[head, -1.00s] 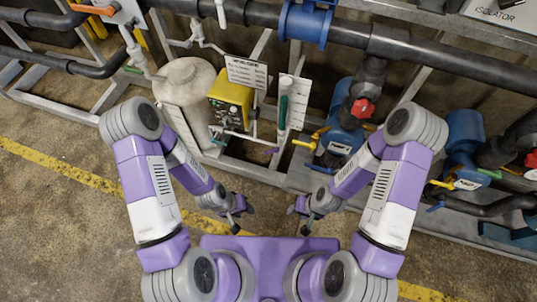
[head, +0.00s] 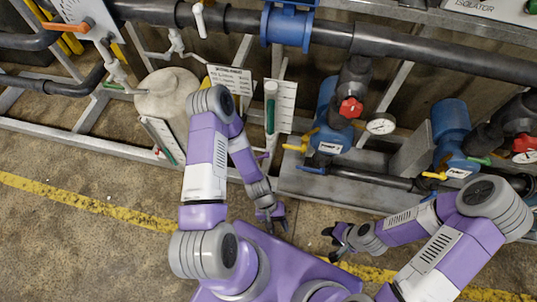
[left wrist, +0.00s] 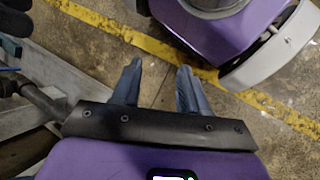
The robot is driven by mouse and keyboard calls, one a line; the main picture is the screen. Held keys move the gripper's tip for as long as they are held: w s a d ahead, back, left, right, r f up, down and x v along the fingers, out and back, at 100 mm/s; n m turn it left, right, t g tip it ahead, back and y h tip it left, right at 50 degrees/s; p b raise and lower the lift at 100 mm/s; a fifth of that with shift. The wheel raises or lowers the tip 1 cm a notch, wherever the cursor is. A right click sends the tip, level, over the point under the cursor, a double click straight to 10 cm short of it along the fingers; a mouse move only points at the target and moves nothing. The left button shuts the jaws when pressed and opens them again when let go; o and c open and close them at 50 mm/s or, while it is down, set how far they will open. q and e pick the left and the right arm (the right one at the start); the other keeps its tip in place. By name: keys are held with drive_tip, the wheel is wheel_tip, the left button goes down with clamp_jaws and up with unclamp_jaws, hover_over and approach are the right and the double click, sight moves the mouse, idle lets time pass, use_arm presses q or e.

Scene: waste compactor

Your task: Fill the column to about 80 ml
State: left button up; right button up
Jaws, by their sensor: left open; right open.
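A slim upright column (head: 270,108) with a green part stands in front of a white scale card (head: 285,105), behind my arms. I cannot read its level. My left gripper (head: 270,215) hangs below and in front of it, apart from it. In the left wrist view my left gripper (left wrist: 157,78) is open, with nothing between its fingers but floor behind. My right gripper (head: 337,242) is open and empty, lower right, over the floor near the yellow line. My left arm covers the area just left of the column.
A pale tank (head: 167,95) stands left of the column, with a second slim tube (head: 163,140) against it. Blue pumps (head: 452,130), a red-handled valve (head: 351,107) and yellow handles stand to the right. A metal frame rail (head: 330,190) runs along the front. The floor in front is open.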

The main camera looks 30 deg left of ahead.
sight(259, 157)
use_arm(q)
drive_tip(key=w+d+f+n+h, duration=0.1)
drive_tip(key=d+f+n+h, duration=0.1)
drive_tip(key=d+n+h, duration=0.3)
drive_tip(key=w+a+n+t+h+b, duration=0.1)
drive_tip(key=w+a+n+t+h, duration=0.15)
drive_tip(key=w+n+t, duration=0.8)
drive_tip(key=w+a+f+n+t+y, duration=0.3)
drive_tip(key=a+y, duration=0.3)
drive_tip(key=a, duration=0.1)
drive_tip(key=w+a+f+n+t+y+b, duration=0.1)
drive_tip(key=w+a+f+n+t+y, duration=0.2)
drive_tip(key=a+y, duration=0.4)
drive_tip(key=w+a+f+n+t+y, duration=0.2)
drive_tip(key=w+a+n+t+y, duration=0.15)
drive_tip(key=a, duration=0.45)
drive_tip(key=shift+y, duration=0.6)
drive_tip(key=x, duration=0.2)
drive_tip(key=b+x, duration=0.2)
drive_tip(key=x, duration=0.1)
drive_tip(key=shift+w+a, duration=0.25)
drive_tip(key=shift+a, duration=0.15)
drive_tip(key=shift+w+a, duration=0.15)
drive_tip(key=shift+w, duration=0.45)
drive_tip(key=shift+r, duration=0.1)
